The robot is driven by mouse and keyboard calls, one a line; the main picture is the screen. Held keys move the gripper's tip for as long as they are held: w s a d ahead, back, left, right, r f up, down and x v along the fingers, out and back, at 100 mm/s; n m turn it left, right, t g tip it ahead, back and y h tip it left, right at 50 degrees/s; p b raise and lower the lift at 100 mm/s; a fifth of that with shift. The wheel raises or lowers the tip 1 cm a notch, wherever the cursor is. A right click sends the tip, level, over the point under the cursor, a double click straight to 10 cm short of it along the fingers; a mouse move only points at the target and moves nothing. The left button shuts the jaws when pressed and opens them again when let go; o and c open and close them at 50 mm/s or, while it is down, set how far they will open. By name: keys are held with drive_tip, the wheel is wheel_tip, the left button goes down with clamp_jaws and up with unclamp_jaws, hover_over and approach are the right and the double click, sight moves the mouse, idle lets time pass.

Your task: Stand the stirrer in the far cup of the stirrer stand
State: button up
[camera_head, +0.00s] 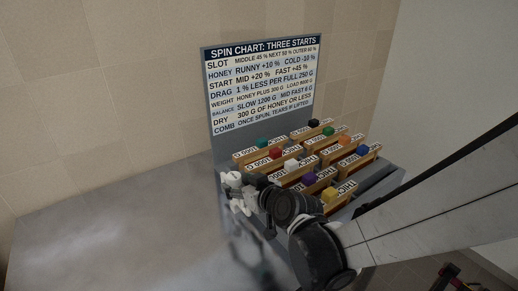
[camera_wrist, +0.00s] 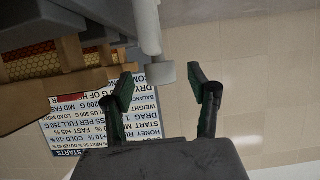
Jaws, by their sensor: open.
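I cannot make out the stirrer or the stirrer stand with its cups in either view. My gripper (camera_wrist: 160,76) shows in the wrist view with its two dark fingers spread apart. A pale grey rod with a short crosspiece (camera_wrist: 160,73) shows between and beyond the fingertips; I cannot tell what it is or whether it touches them. In the head view the dark wrist of my arm is at the left front of the rack, and the fingers are hard to tell apart there.
A grey rack (camera_head: 379,186) holds several labelled wooden frames with coloured blocks on top. A spin chart board (camera_head: 262,88) stands upright behind it. The grey surface (camera_head: 110,235) at the left is clear. A tiled wall (camera_head: 100,90) rises behind.

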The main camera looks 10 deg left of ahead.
drive_tip(key=shift+x, duration=2)
drive_tip(key=shift+r, duration=0.1)
clamp_jaws()
